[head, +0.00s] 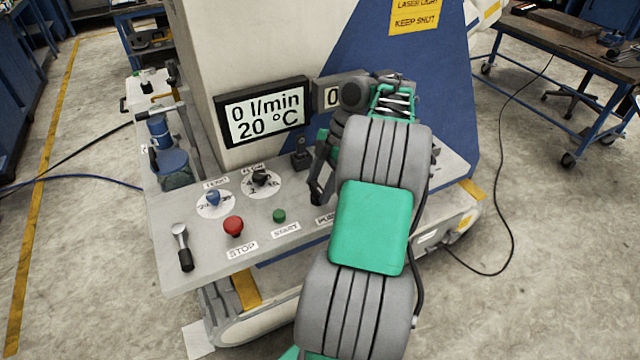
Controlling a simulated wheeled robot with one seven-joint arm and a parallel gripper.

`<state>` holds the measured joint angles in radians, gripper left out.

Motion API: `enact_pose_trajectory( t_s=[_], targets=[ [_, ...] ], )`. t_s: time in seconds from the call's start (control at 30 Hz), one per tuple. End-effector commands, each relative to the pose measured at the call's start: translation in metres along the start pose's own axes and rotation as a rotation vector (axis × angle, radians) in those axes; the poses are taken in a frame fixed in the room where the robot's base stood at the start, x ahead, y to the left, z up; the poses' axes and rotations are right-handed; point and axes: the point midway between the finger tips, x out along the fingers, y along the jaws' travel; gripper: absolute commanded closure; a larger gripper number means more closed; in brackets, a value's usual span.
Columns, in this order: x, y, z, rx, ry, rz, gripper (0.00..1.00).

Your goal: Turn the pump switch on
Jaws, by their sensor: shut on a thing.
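My gripper (317,192) reaches down to the grey control panel (205,262), just above a partly covered label (326,220) that seems to begin with "PU". Its dark fingers are shut on the pump switch at that spot. The switch itself is hidden by the fingers and my arm, so its position cannot be read. The display (262,112) above the panel reads 0 l/min and 20 °C.
On the panel are a blue knob (212,198), a black knob (260,177), a red STOP button (233,226), a green START button (279,215) and a lever (182,246). A black stick (301,152) stands close left of my gripper.

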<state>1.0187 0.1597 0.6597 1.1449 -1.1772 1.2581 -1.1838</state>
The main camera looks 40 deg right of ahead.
Motion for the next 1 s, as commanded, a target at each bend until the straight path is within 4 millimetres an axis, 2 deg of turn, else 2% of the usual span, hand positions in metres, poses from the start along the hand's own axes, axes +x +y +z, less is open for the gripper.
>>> enact_pose_trajectory(
  t_s=[0.27,0.47,1.0],
  targets=[
    [0.0007,-0.0003,0.0001,0.032,0.0,0.015,0.86],
    [0.0016,-0.0009,0.0006,0.123,-0.001,0.054,0.86],
    [0.0028,-0.0036,-0.0005,0.568,0.0,0.239,0.86]
  ],
)
